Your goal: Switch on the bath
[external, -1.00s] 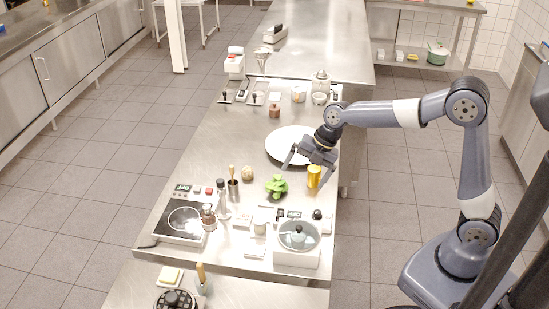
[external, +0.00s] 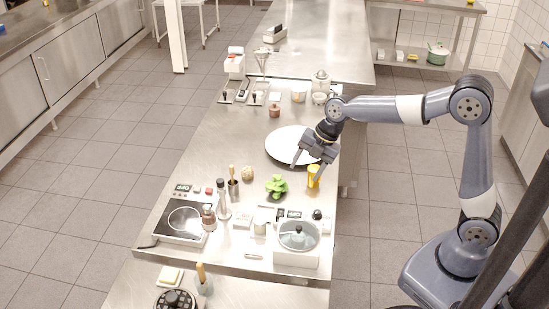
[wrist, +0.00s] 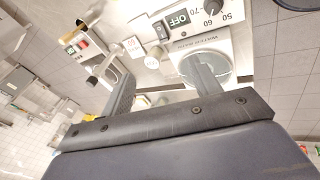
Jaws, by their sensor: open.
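The water bath (external: 297,256) is a white box with a round glass lid at the front right of the steel table in the external view. Behind its lid are a small display (external: 294,214) and a black knob (external: 317,214). In the wrist view the bath (wrist: 202,62) carries a WATER BATH label, its display (wrist: 177,20) reads OFF, and the dial (wrist: 213,5) has numbers around it. My gripper (external: 307,173) is open and empty above the table, behind the bath and close to the yellow can. Its fingers (wrist: 162,85) stand apart in the wrist view, one overlapping the bath.
A yellow can (external: 313,177) and a green plant (external: 276,186) stand behind the bath. A large white plate (external: 285,146) lies farther back. A hotplate (external: 183,220) is at the left, with bottles between. Clear steel lies along the table's left middle.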

